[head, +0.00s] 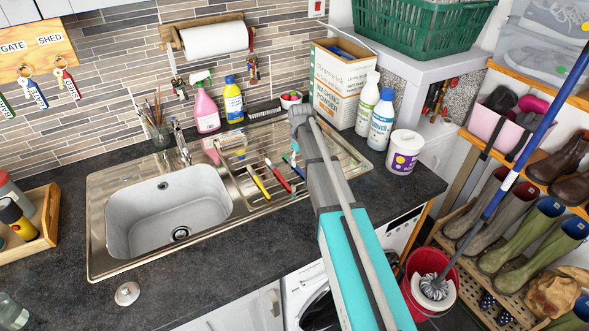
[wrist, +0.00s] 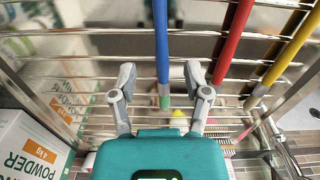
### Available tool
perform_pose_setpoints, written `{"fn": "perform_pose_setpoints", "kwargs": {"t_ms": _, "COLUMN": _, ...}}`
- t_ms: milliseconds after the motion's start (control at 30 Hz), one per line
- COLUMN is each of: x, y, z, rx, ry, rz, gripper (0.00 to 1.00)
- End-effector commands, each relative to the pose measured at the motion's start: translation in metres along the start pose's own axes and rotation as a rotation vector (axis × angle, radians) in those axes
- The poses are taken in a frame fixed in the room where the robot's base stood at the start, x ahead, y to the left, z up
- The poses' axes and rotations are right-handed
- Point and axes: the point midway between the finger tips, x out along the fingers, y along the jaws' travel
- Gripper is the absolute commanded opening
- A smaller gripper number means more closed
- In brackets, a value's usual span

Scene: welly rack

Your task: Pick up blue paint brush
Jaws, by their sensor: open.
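The blue paint brush (wrist: 162,45) lies on the ribbed steel drainer. In the wrist view its blue handle runs down from the top edge to a green end between the fingers. My gripper (wrist: 160,75) is open, with one finger on each side of the brush and a gap on both sides. I cannot tell how far the fingers are above the drainer. In the head view the blue brush (head: 294,166) shows just left of my arm, which hides my gripper. A red brush (head: 278,176) and a yellow brush (head: 258,182) lie left of it.
The sink (head: 168,212) is left of the drainer (head: 330,150). A washing powder box (head: 334,90), white bottles (head: 380,120) and a white tub (head: 404,152) stand on the right. A pink spray bottle (head: 206,112) and yellow bottle (head: 233,103) stand behind.

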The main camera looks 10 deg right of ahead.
Motion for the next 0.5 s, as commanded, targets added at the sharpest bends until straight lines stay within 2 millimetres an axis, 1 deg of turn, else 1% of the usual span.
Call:
{"fn": "perform_pose_setpoints", "kwargs": {"t_ms": 33, "x": 0.008, "y": -0.001, "z": 0.0, "rx": 0.0, "ry": 0.0, "rz": 0.0, "gripper": 0.62}}
{"fn": "perform_pose_setpoints", "kwargs": {"t_ms": 200, "x": 0.021, "y": -0.002, "z": -0.001, "rx": 0.0, "ry": 0.0, "rz": 0.0, "gripper": 0.62}}
{"fn": "perform_pose_setpoints", "kwargs": {"t_ms": 400, "x": 0.034, "y": -0.002, "z": -0.001, "rx": 0.0, "ry": 0.0, "rz": 0.0, "gripper": 0.62}}
{"fn": "perform_pose_setpoints", "kwargs": {"t_ms": 500, "x": 0.037, "y": -0.002, "z": -0.001, "rx": 0.0, "ry": 0.0, "rz": 0.0, "gripper": 0.62}}
